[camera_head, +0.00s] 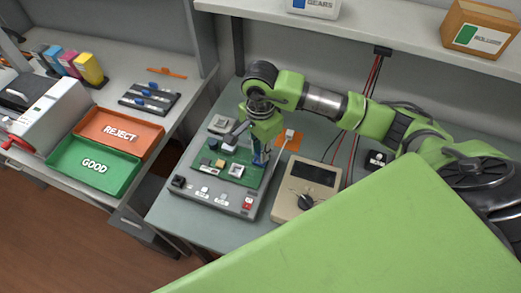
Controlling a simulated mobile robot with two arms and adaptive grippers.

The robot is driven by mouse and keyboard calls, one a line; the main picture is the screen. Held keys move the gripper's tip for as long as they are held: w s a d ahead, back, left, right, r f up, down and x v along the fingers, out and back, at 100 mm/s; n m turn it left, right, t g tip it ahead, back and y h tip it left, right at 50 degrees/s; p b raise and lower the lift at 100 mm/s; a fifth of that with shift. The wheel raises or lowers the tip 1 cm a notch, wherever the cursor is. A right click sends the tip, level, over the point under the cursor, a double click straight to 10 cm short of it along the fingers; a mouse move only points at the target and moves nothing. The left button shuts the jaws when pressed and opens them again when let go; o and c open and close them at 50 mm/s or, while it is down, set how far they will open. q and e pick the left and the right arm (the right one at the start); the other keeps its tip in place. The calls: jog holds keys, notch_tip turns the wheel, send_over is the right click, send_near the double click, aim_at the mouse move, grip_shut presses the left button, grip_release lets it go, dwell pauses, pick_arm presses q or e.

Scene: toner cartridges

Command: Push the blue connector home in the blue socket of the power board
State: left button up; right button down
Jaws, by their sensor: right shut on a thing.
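The power board (211,175) is a green circuit board on a grey fixture (220,198), with small dark, white and tan parts on it. My right gripper (258,157) comes down over the board's right edge. It is shut on a small blue piece, which looks like the blue connector (263,157). A pale cable (277,149) runs up and right from there. The blue socket is not clear to see; the gripper covers that part of the board. I cannot tell whether the connector touches the socket. My left gripper is not in view.
A beige meter (297,202) with a dark screen stands right of the fixture. An orange pad (293,144) lies behind the gripper. On the left bench are a green GOOD tray (69,182), an orange REJECT tray (104,150) and coloured cartridges (88,69). A shelf (390,35) runs above.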

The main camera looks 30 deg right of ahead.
jog(key=shift+f, duration=0.3)
jog(key=c, duration=1.9)
grip_release()
notch_tip(320, 180, up, 12)
